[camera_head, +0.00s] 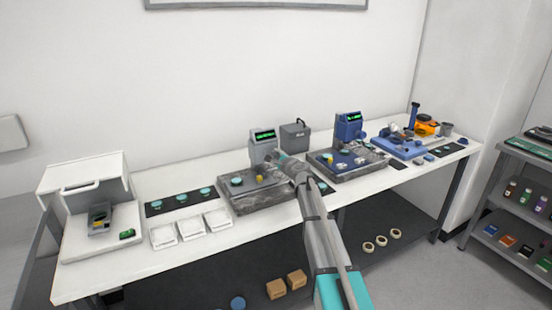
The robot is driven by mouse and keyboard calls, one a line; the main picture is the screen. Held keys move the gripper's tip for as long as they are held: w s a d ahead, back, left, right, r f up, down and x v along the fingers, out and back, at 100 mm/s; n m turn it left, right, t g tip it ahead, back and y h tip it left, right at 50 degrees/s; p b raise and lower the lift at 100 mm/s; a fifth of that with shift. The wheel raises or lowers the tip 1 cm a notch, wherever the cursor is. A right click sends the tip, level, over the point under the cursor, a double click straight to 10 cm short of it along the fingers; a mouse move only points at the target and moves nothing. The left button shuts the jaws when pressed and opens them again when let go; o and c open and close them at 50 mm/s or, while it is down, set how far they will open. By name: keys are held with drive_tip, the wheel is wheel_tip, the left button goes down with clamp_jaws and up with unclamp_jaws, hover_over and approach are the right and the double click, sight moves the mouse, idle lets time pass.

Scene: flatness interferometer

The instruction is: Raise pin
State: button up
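Two instruments with green lit displays stand on dark stone bases on the white bench. The left one is a grey instrument (264,143) on a stone base (240,203), with a teal disc (237,181) and a small yellow part (259,178) on the base. The right one is a blue instrument (349,126). I cannot tell which small part is the pin. My arm reaches up from the lower right, and my gripper (283,156) is just right of the grey instrument, above its base. Its fingers are too small to tell open from shut.
A dark mat with several teal discs (181,198) and white trays (191,229) lie left of the stone base. A white hooded box (85,178) stands at the far left. A grey case (295,136) stands behind my gripper. Blue and orange equipment (405,146) fills the right end.

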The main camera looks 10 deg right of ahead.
drive_tip(key=o, duration=0.4)
drive_tip(key=shift+o, duration=0.2)
drive_tip(key=shift+n, duration=0.4)
